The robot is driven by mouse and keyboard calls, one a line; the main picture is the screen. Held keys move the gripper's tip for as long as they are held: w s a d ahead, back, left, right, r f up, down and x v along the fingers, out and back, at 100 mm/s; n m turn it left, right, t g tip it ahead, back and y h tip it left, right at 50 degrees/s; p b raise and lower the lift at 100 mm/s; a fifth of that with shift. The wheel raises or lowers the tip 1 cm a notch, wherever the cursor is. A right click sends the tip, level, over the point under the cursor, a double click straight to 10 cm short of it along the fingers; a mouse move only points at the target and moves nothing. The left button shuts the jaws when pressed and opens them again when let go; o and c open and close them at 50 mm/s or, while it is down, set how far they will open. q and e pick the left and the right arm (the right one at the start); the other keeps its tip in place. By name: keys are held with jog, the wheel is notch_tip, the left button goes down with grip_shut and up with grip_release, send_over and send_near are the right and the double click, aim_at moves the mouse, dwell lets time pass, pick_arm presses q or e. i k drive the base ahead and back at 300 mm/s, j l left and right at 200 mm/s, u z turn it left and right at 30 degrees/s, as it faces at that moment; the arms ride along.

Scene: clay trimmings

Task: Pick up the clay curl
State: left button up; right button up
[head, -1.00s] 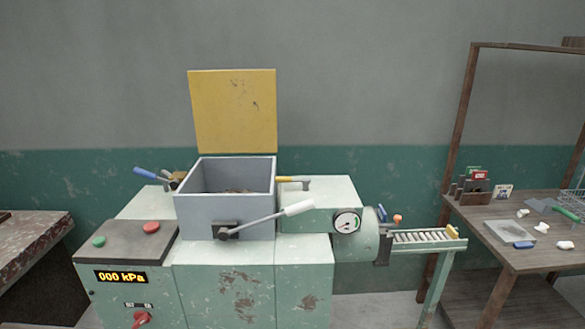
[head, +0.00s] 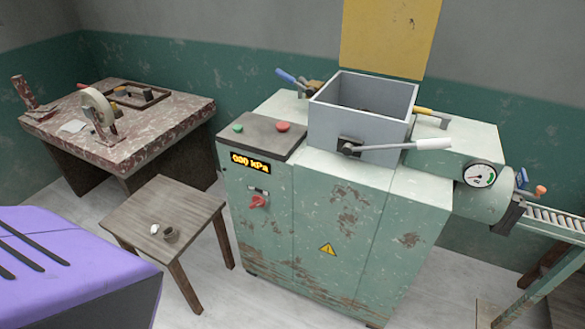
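Two small things lie on the small wooden stool: a whitish piece (head: 154,229) and a brown, cup-like or curled piece (head: 171,235) just right of it. They are too small for me to tell which, if either, is the clay curl. Neither of my grippers is in view.
The wooden stool (head: 188,201) stands left of the green machine (head: 270,225), whose grey hopper (head: 380,128) has a raised yellow lid (head: 388,35). A worn red-brown bench (head: 165,128) with a tape-like ring (head: 97,103) stands back left. Pale floor shows between them.

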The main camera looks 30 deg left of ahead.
aim_at(172, 239)
jog(key=u, duration=2.05)
jog(key=i+l, duration=0.2)
jog(key=i, duration=0.25)
jog(key=i+l, duration=0.2)
jog(key=i, duration=0.3)
jog(key=i+l+z, duration=0.1)
jog(key=i+l, duration=0.15)
jog(key=i, duration=0.2)
